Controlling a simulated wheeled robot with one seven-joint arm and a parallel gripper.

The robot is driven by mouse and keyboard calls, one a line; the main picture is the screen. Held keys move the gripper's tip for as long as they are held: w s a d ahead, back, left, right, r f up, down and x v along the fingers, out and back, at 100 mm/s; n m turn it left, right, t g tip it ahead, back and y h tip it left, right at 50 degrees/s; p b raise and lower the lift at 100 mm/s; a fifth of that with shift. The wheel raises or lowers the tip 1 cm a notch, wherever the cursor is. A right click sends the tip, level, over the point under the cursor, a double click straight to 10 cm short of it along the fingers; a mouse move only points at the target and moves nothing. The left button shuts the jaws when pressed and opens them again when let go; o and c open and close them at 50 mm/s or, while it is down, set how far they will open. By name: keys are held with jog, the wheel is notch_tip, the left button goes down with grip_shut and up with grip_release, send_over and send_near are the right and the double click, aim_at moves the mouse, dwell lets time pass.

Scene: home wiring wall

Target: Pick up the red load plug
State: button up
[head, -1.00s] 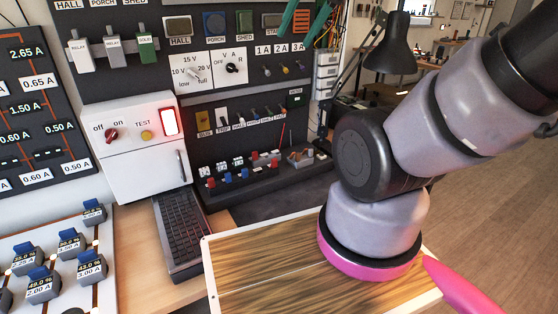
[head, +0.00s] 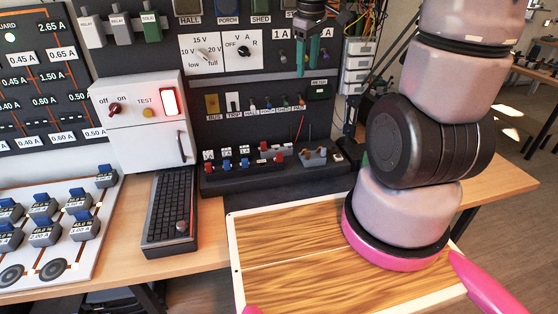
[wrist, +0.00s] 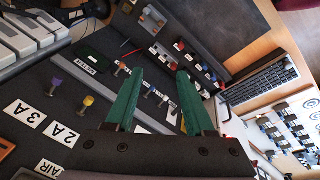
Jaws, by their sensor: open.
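Several small red and blue plugs stand in the low dark rack (head: 235,182) at the foot of the panel. Red plugs (head: 210,167) show at the rack's left end and toward its right, with blue plugs (head: 227,166) between. Their labels are too small to read, so I cannot tell which one is the load plug. My gripper (head: 307,62) has two green fingers, apart and empty, in front of the panel above the rack's right part. In the wrist view my gripper (wrist: 160,72) points toward the rack, with red plugs (wrist: 180,46) beyond its fingertips.
A tray holder (head: 314,155) with a thin red probe stands at the rack's right end. Switches and knobs (head: 243,50) stick out from the panel above. A white box (head: 145,125) and a keyboard (head: 170,205) are at left. The wooden board (head: 290,270) in front is mostly clear.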

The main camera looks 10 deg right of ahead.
jog(key=w+a+f+n+g, duration=0.1)
jog(key=w+f+n, duration=0.15)
jog(key=f, duration=0.35)
jog(key=w+a+f+n+g, duration=0.1)
jog(key=w+f+n, duration=0.1)
jog(key=f+n, duration=0.35)
jog(key=n, duration=0.3)
send_over(279, 153)
jog(key=shift+g+y, duration=0.4)
jog(key=f, duration=1.5)
jog(key=shift+s+d, duration=0.1)
jog(key=shift+s, duration=0.3)
jog(key=shift+w+f, duration=0.2)
jog(key=shift+f, duration=1.3)
jog(key=shift+w+f, duration=0.15)
jog(key=shift+f, duration=1.35)
grip_shut()
